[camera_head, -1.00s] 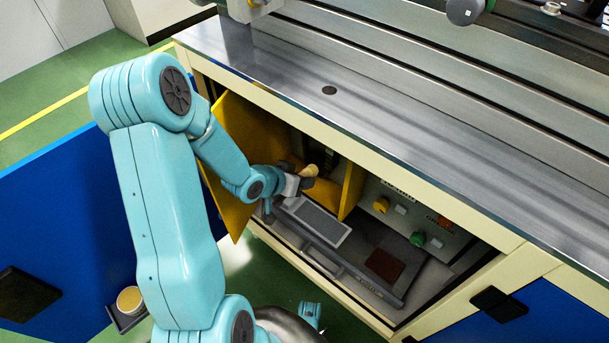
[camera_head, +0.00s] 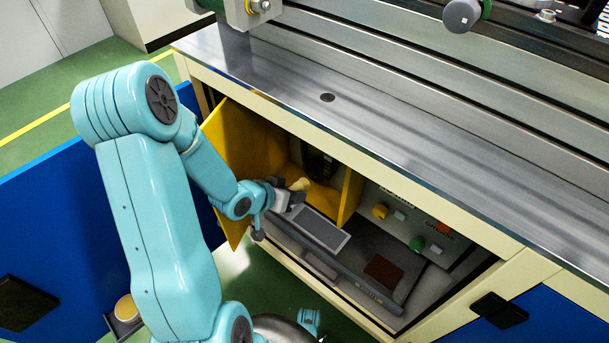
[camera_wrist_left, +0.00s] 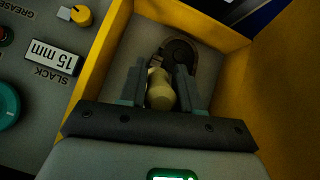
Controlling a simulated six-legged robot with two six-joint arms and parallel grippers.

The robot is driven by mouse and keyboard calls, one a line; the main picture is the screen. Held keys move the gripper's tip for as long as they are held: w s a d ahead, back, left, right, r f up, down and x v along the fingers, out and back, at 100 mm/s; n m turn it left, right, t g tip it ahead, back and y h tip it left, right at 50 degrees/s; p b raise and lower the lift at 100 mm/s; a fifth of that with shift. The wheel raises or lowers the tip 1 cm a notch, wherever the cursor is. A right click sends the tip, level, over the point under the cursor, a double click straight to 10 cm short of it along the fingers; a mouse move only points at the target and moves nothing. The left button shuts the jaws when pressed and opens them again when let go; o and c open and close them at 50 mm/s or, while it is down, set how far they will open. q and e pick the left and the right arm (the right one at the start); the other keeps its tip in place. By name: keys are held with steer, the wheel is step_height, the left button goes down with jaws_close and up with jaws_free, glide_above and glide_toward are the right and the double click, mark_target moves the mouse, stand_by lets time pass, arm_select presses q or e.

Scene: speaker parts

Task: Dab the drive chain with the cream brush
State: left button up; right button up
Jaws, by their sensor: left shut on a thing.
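My left gripper (camera_head: 290,192) is shut on the cream brush (camera_head: 300,184) in front of the yellow-walled bay under the bench. In the left wrist view the brush's rounded cream handle (camera_wrist_left: 160,92) sits between the two dark fingers (camera_wrist_left: 160,86). Its tip points into the bay and is hidden. A dark rounded part (camera_wrist_left: 182,52), which looks like the drive chain on its wheel, lies beyond the brush at the back of the bay. It shows only as a dark shape in the head view (camera_head: 321,163). I cannot tell whether brush and chain touch.
A yellow open door (camera_head: 235,150) stands left of the bay and a yellow wall (camera_head: 350,197) right of it. A control panel (camera_head: 408,222) with knobs is further right. A grey tray (camera_head: 322,230) lies below. A cream-filled tub (camera_head: 126,308) stands at lower left.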

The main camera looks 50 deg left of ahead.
stand_by(0.3)
arm_select(q)
steer(key=w, duration=0.7)
steer(key=shift+w+a, duration=0.35)
steer(key=shift+a, duration=0.05)
steer(key=shift+w+a, duration=0.1)
steer(key=shift+w, duration=0.65)
stand_by(0.4)
